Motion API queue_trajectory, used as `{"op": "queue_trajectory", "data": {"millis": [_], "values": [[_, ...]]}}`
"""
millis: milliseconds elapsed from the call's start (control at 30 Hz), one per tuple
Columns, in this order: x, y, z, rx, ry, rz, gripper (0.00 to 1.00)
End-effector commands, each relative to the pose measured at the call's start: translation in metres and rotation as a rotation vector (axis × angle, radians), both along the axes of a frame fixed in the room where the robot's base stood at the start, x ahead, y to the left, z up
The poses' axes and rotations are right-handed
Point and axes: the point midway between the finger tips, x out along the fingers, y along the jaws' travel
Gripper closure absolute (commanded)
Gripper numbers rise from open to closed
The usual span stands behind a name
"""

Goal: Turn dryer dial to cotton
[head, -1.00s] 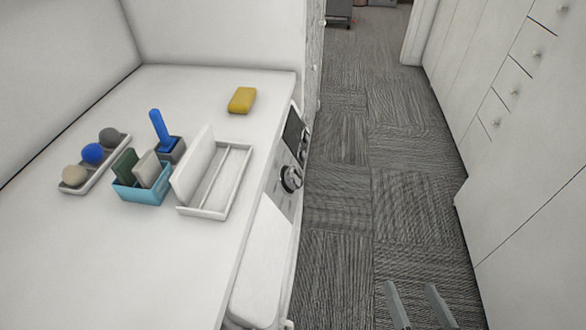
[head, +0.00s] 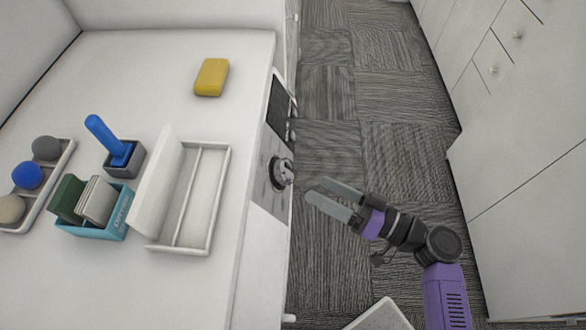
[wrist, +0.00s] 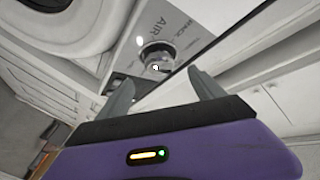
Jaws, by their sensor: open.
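The dryer dial (head: 281,172) is a round dark-and-silver knob on the dryer's front panel, just below the counter's right edge. It also shows in the wrist view (wrist: 157,57), ahead of and between the fingers. Printed words sit beside it there, partly readable as "AIR"; I cannot read a cotton mark. My gripper (head: 331,202) is open and empty, a little right of and below the dial in the head view, with its fingers pointing towards it. The fingers (wrist: 162,93) look apart from the dial.
On the white counter (head: 205,290) are a white divided tray (head: 207,250) with a raised lid, a blue box (head: 112,222), a blue-handled brush, a tray of balls and a yellow sponge (head: 211,77). A dark display (head: 281,104) lies beyond the dial. White cabinets (head: 540,190) line the right; carpet lies between.

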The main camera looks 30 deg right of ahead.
Motion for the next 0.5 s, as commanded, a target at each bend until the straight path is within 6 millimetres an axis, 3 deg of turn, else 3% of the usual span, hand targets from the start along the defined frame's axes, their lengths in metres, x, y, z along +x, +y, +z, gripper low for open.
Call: {"op": "queue_trajectory", "data": {"millis": [500], "values": [[0.060,0.030,0.002,-0.006,-0.001,-0.001,0.23]]}}
